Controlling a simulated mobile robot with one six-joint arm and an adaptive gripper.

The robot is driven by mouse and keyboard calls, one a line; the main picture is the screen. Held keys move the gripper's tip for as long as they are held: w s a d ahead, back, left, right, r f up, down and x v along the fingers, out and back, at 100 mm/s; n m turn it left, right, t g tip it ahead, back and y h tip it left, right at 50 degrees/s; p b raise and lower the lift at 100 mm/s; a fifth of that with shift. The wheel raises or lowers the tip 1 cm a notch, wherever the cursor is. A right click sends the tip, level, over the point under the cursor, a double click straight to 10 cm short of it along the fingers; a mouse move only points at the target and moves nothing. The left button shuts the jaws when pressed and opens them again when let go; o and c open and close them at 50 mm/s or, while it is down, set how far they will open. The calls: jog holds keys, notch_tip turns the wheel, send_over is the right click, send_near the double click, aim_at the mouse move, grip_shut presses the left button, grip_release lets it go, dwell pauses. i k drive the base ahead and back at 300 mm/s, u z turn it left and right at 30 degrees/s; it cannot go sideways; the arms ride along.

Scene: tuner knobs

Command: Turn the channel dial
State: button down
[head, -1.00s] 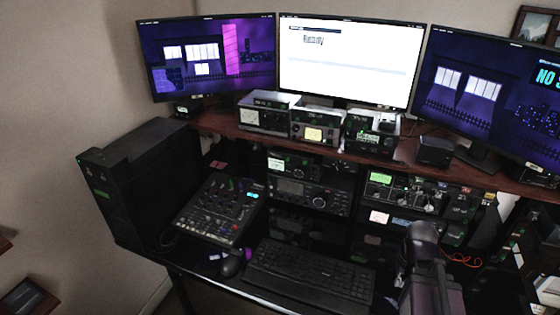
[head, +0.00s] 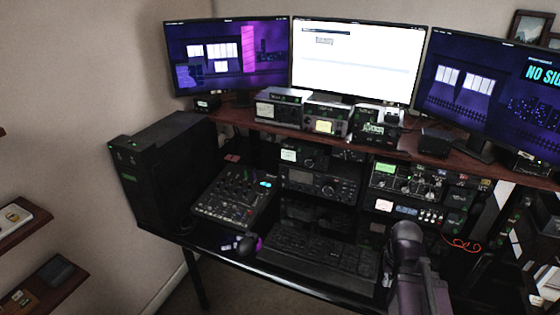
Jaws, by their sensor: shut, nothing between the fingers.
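Several radio units with knobs stand under the desk's raised shelf. The middle radio (head: 320,186) has a large round knob (head: 328,191). The unit to its right (head: 408,182) has a green display and small round knobs. I cannot tell which knob is the channel dial; labels are too small to read. A dark part of my arm rises at the lower right, in front of the desk and right of the keyboard. I make out no fingers, so my gripper is not visible, and no contact with a knob shows.
A keyboard (head: 318,255), mouse (head: 247,245) and mixer (head: 236,198) lie on the lower desk. A black computer case (head: 165,170) stands at left. Monitors (head: 357,60) stand on the raised shelf (head: 235,117). Red cable (head: 462,244) hangs at right. Wall shelves (head: 40,285) are at far left.

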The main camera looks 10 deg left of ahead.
aim_at(310, 162)
jog(key=u, duration=0.4)
jog(key=k, duration=1.05)
jog(key=u, duration=0.9)
jog(key=i, duration=1.8)
jog(key=z, duration=0.8)
jog(key=i, duration=0.5)
jog(key=z, duration=0.3)
